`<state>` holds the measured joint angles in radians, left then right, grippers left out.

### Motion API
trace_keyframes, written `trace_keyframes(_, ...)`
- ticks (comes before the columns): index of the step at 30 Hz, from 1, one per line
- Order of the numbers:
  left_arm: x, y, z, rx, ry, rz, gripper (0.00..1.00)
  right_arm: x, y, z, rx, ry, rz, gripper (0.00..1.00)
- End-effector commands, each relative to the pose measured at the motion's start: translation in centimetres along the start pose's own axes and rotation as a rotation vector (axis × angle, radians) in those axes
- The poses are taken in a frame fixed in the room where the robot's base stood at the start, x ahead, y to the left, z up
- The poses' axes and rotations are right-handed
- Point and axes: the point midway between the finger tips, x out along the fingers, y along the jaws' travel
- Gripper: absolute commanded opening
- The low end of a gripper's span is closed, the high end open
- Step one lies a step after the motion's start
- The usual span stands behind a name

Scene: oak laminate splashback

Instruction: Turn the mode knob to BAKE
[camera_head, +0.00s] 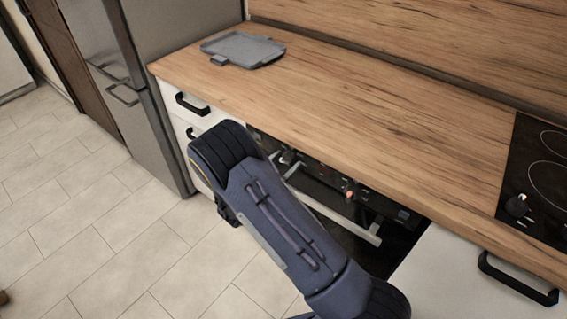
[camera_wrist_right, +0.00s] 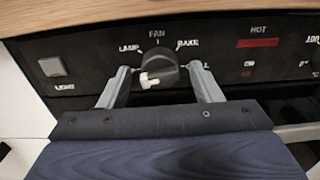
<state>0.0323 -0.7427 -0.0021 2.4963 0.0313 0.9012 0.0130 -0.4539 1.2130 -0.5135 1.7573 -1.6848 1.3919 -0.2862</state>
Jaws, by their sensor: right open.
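The mode knob (camera_wrist_right: 160,68) is a dark round knob on the black oven panel, in the middle of the right wrist view. Its white mark is on its lower left side, away from the BAKE label at its upper right. LAMP is at its upper left and FAN above it. My right gripper (camera_wrist_right: 160,72) is open, with one grey finger on each side of the knob; I cannot tell whether either touches it. A label right of the knob is partly hidden by a finger. In the head view my right arm covers part of the oven front. My left gripper is not in view.
A square light button (camera_wrist_right: 52,67) is left of the knob, and a red HOT display (camera_wrist_right: 258,43) is right of it. The wooden worktop (camera_head: 370,110) overhangs the panel. The oven handle (camera_head: 340,223) runs below it. A grey tray (camera_head: 243,48) lies at the back left.

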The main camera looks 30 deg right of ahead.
Motion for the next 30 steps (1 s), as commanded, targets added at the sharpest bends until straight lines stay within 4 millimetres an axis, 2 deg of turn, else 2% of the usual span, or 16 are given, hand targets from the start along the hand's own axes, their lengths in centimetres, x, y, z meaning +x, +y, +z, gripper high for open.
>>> trace_keyframes(4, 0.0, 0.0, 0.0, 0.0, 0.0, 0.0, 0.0, 0.0, 0.0, 0.0, 0.0, 0.0, 0.0, 0.58)
trace_keyframes(5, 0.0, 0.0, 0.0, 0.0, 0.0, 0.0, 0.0, 0.0, 0.0, 0.0, 0.0, 0.0, 0.0, 0.56)
trace_keyframes(12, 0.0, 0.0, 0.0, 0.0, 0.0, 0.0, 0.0, 0.0, 0.0, 0.0, 0.0, 0.001, 0.0, 0.24)
trace_keyframes(15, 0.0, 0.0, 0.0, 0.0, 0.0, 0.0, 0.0, 0.0, 0.0, 0.0, 0.0, 0.001, 0.0, 0.14)
trace_keyframes(23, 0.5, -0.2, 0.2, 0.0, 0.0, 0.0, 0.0, 0.0, 0.0, -0.2, 0.033, 0.001, 0.0, 0.14)
trace_keyframes(30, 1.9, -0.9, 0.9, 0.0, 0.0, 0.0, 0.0, -0.1, 0.1, -0.4, 0.163, 0.001, 0.001, 0.14)
